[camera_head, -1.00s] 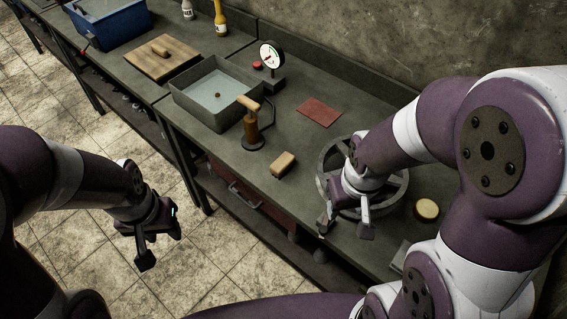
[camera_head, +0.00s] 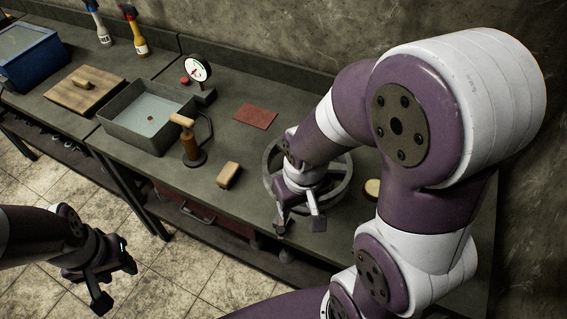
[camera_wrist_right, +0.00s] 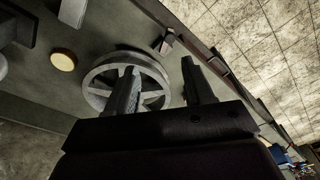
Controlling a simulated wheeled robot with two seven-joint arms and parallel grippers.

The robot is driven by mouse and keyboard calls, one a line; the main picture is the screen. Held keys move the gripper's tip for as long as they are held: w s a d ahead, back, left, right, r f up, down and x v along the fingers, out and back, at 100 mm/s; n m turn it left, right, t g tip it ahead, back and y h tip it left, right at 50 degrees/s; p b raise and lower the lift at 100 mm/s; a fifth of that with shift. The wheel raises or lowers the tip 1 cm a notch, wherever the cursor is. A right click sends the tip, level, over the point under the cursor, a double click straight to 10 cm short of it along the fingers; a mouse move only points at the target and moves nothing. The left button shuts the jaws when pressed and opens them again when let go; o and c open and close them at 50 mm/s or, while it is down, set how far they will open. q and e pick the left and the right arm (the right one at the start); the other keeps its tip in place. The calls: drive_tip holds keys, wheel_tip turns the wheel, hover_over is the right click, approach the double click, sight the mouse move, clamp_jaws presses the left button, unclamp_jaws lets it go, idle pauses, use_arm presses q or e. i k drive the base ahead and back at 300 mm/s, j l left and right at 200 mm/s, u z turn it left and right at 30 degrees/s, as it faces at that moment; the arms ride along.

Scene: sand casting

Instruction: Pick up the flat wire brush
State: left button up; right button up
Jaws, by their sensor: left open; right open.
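I cannot tell for sure which thing is the flat wire brush. One candidate is a small tan wooden block (camera_head: 228,175) on the bench, left of the spoked wheel; its underside is hidden. Another is a small pale-and-dark piece (camera_wrist_right: 168,44) near the bench's front edge in the right wrist view. My right gripper (camera_head: 298,226) is open and empty above the bench by the wheel's front rim; its two fingers also show in the right wrist view (camera_wrist_right: 159,68). My left gripper (camera_head: 115,284) is open and empty over the floor, in front of the bench.
A grey spoked wheel (camera_head: 345,186) lies under my right arm. A round tan-topped piece (camera_head: 372,189) is right of it.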

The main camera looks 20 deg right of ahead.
sight(227, 177)
drive_tip(key=i+j, duration=0.2)
drive_tip(key=i, duration=0.3)
drive_tip(key=i+j, duration=0.2)
drive_tip(key=i, duration=0.25)
